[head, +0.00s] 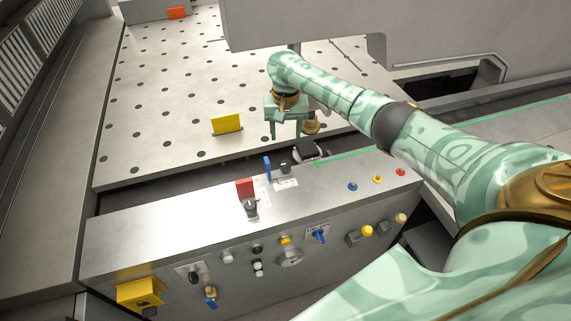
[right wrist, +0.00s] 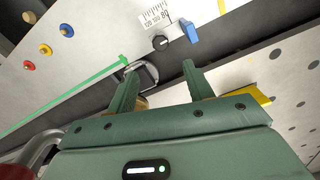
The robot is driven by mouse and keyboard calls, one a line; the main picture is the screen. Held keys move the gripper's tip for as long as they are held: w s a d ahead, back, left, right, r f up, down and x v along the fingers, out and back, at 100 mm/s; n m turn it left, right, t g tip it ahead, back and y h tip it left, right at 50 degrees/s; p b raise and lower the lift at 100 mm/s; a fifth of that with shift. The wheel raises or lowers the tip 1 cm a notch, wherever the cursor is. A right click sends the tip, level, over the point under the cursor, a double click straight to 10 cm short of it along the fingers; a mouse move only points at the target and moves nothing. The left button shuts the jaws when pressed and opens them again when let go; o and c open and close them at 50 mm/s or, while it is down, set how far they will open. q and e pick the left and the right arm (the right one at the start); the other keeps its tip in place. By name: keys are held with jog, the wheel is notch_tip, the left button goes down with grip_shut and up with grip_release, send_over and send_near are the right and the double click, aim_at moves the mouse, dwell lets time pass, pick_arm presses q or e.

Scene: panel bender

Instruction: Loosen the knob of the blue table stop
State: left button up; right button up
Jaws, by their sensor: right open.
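The blue table stop (head: 267,167) stands upright at the back edge of the grey panel. Its dark round knob (head: 285,168) sits just right of it, beside a printed scale. In the right wrist view the blue stop (right wrist: 193,33) and knob (right wrist: 160,42) show near the top, the knob with a light pointer mark. My right gripper (head: 286,133) is open and empty, fingers pointing down, above and beyond the knob over the table's front edge. In the right wrist view the gripper's fingertips (right wrist: 160,71) are apart and touch neither stop nor knob. My left gripper is not in view.
A red stop (head: 245,187) with its own knob (head: 251,209) stands to the left. A dark clamp-like part (head: 308,150) lies close right of the blue stop's knob. A yellow block (head: 227,124) stands on the perforated table. Coloured buttons (head: 377,179) sit at right.

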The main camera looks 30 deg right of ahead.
aim_at(285, 164)
notch_tip(285, 164, down, 13)
jog(key=b, duration=0.5)
jog(key=shift+f, duration=0.1)
jog(key=c, duration=1)
